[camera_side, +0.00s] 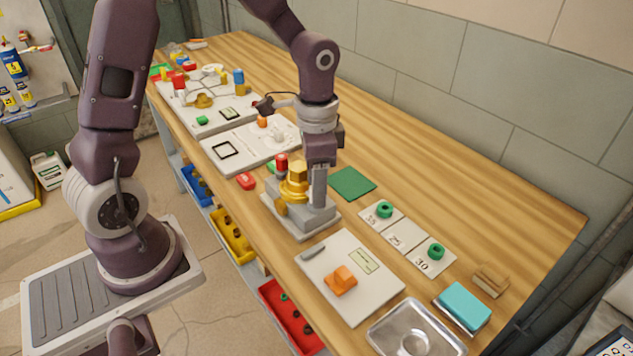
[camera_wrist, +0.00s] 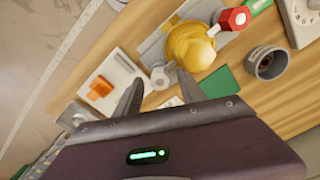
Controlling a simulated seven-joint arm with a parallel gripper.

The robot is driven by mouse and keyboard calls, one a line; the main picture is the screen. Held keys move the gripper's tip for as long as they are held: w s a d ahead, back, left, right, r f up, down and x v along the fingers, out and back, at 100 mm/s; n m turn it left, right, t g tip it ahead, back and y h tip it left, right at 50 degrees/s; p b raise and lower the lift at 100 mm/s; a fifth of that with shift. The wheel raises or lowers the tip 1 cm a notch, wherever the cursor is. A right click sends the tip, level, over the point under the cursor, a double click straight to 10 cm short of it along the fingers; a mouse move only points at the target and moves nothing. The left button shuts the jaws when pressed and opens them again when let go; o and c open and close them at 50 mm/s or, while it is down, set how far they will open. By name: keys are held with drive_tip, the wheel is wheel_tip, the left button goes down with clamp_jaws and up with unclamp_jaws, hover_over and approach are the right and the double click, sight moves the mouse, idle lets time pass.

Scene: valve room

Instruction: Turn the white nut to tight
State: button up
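In the wrist view a pale grey-white round part (camera_wrist: 160,78), which looks like the white nut, sits at the end of the grey valve block beside the yellow valve body (camera_wrist: 190,46). My gripper (camera_wrist: 159,75) is open, its two fingertips apart with this part between them in the picture. I cannot tell whether they touch it. In the side view my gripper (camera_side: 319,186) points down over the right part of the grey valve block (camera_side: 302,224), beside the yellow valve body (camera_side: 294,184). The nut is hidden there. A red hexagonal cap (camera_wrist: 234,18) sits across the yellow body.
A white board with an orange knob (camera_side: 341,281) lies in front of the block, a metal tray (camera_side: 415,330) beyond it. A green mat (camera_side: 351,183) and numbered cards with green rings (camera_side: 384,209) lie nearby. White boards with fittings (camera_side: 250,147) stand further back.

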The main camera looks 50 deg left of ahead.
drive_tip(key=n, duration=1.6)
drive_tip(key=shift+n, duration=0.4)
wheel_tip(320, 180, up, 6)
drive_tip(key=shift+r, duration=0.2)
drive_tip(key=s+r+m+t, duration=0.2)
drive_tip(key=s+r+m, duration=0.2)
drive_tip(key=s, duration=0.4)
drive_tip(key=s+d+r+m+t, duration=0.1)
drive_tip(key=s+r+m+t, duration=0.2)
drive_tip(key=s+r+m, duration=0.2)
drive_tip(key=s+m, duration=0.2)
drive_tip(key=s, duration=0.2)
drive_tip(key=shift+d+r+t, duration=0.2)
drive_tip(key=shift+t, duration=0.1)
drive_tip(key=shift+w, duration=0.1)
